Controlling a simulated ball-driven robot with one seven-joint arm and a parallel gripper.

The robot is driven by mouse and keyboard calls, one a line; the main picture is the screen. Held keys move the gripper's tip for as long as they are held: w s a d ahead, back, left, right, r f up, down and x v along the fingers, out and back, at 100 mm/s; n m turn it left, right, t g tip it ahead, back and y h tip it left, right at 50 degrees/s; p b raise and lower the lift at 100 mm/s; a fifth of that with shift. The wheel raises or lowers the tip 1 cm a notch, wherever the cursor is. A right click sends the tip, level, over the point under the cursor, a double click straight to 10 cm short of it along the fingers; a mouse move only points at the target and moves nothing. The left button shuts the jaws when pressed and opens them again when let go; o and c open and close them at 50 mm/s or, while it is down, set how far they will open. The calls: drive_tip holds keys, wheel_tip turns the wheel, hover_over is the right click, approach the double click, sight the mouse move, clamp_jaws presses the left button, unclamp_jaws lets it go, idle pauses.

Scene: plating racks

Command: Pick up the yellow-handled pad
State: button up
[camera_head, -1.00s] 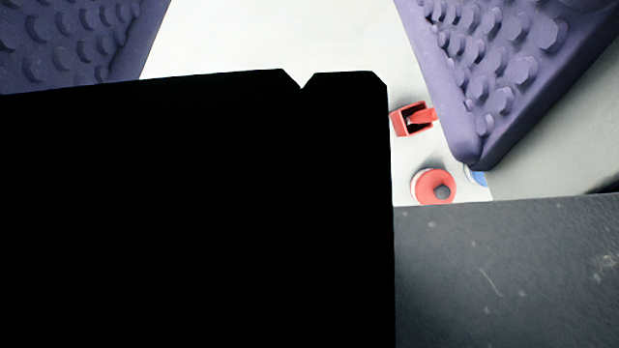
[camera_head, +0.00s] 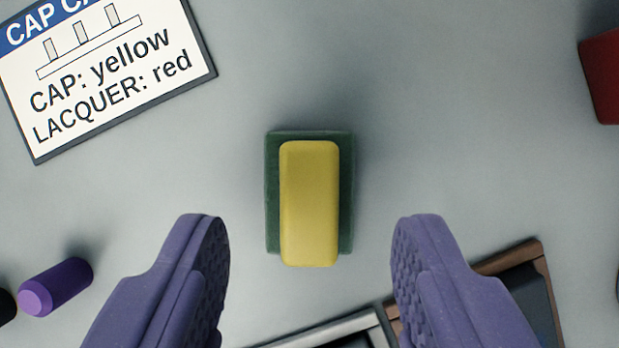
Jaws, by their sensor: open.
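The yellow-handled pad lies on the grey surface in the middle of the view. It has a green base (camera_head: 272,195) and a long yellow handle (camera_head: 310,205) on top, pointing up and down the picture. My gripper (camera_head: 310,235) is open, with its two purple, textured fingers wide apart in the lower part of the view. The pad shows between and a little beyond the fingertips, with clear space on both sides. Nothing is held.
A card (camera_head: 110,75) reading "CAP: yellow, LACQUER: red" lies at upper left. A purple cylinder (camera_head: 56,287) is at lower left. A dark red object (camera_head: 602,77) is at the right edge. Brown-framed (camera_head: 510,258) and grey-framed (camera_head: 345,330) items lie at the bottom. The surface around the pad is clear.

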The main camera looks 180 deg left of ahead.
sight(310, 208)
drive_tip(key=b+x, duration=0.1)
drive_tip(key=x, duration=0.2)
drive_tip(key=shift+f, duration=0.2)
drive_tip(key=shift+s+r, duration=0.1)
drive_tip(key=shift+r, duration=0.05)
drive_tip(key=shift+c, duration=0.7)
clamp_jaws()
drive_tip(key=shift+r, duration=0.1)
